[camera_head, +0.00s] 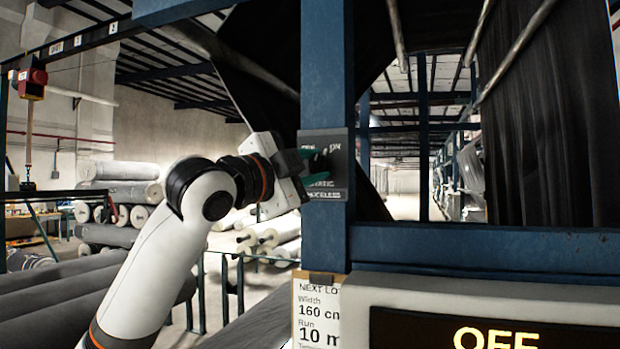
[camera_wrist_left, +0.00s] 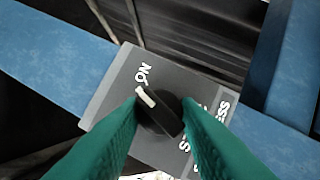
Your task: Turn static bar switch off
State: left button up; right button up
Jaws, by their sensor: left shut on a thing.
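The static bar switch is a dark grey plate (camera_head: 341,190) on a blue upright post, marked ON and with other white lettering partly hidden. In the left wrist view the plate (camera_wrist_left: 107,95) carries a black rotary knob (camera_wrist_left: 160,118) with a white pointer mark. The mark points toward the upper left, near the ON lettering. My left gripper (camera_head: 316,166) reaches the plate from the left. In the wrist view its green fingers (camera_wrist_left: 160,108) are on both sides of the knob and shut on it. My right gripper is not in view.
The blue post (camera_head: 327,80) joins a blue crossbeam (camera_head: 480,250). A panel with a lit OFF display (camera_head: 495,337) is at the lower right, beside a NEXT LOT card (camera_head: 317,312). Dark fabric (camera_head: 550,120) hangs at right. Grey rolls (camera_head: 120,190) lie at left.

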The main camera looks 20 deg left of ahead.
pick_arm(q)
jog(key=n+b, duration=0.1)
jog(key=n, duration=0.1)
jog(key=f+n+t+b, duration=0.1)
jog(key=n, duration=0.1)
jog(key=shift+d+y+b, duration=0.2)
jog(key=shift+y+b, duration=0.1)
jog(key=shift+b, duration=0.1)
jog(key=n+y+b, duration=0.1)
jog(key=n, duration=0.1)
jog(key=n+t+b, duration=0.1)
jog(key=n, duration=0.2)
jog(key=shift+d+f+t+y+b, duration=0.1)
jog(key=shift+d+t+y+b, duration=0.05)
jog(key=shift+t+y+b, duration=0.2)
jog(key=n+t+y+b, duration=0.1)
jog(key=n+y+b, duration=0.1)
jog(key=n, duration=0.3)
jog(key=shift+d, duration=0.1)
jog(key=shift+w+n+y+b, duration=0.1)
jog(key=shift+n+y+b, duration=0.4)
jog(key=shift+n+y, duration=0.85)
jog(key=shift+n, duration=0.35)
jog(key=o, duration=1)
jog(key=shift+r, duration=0.25)
jog(key=shift+c, duration=0.2)
jog(key=shift+s, duration=0.2)
